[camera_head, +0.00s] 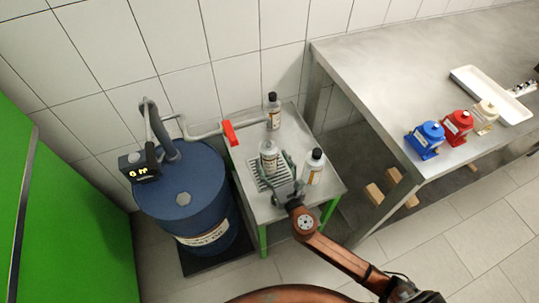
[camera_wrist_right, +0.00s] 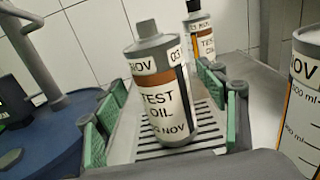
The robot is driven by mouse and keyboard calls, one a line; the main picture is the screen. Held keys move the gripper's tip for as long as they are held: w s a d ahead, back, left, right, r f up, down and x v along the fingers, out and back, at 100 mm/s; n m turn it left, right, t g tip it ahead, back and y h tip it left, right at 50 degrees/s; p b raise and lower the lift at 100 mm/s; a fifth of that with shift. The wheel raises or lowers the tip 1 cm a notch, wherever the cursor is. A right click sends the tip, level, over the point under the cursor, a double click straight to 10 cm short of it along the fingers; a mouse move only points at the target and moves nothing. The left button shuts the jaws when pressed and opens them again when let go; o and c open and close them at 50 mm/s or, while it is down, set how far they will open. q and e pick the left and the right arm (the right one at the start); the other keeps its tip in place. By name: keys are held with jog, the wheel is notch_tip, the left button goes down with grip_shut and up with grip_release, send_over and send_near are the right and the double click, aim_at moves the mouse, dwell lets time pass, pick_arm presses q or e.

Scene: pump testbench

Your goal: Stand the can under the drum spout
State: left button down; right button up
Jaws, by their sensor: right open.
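A grey-white can labelled TEST OIL (camera_head: 269,160) stands upright on the slotted grate (camera_head: 256,180) of the small table. In the right wrist view the same can (camera_wrist_right: 160,92) is between the green-padded fingers of my right gripper (camera_head: 281,178), with gaps beside it. The gripper is open. The blue drum (camera_head: 185,200) stands left of the table. Its spout pipe (camera_head: 205,133) reaches right over the table's back, with a red lever (camera_head: 230,132). The pipe's end is near a dark-capped bottle, and whether the can is directly below it is unclear. My left gripper is out of view.
A dark-capped bottle (camera_head: 272,108) stands at the table's back. Another dark-capped bottle (camera_head: 314,165) stands close right of my gripper. A grey bench (camera_head: 390,90) at the right holds blue, red and cream containers and a white tray (camera_head: 490,95). A green panel fills the left.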

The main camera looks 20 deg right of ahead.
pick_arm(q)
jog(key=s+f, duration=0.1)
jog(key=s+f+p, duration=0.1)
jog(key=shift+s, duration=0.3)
pick_arm(e)
jog(key=s, duration=0.8)
jog(key=shift+s+d, duration=0.15)
jog(key=shift+s, duration=0.25)
jog(key=shift+r, duration=0.1)
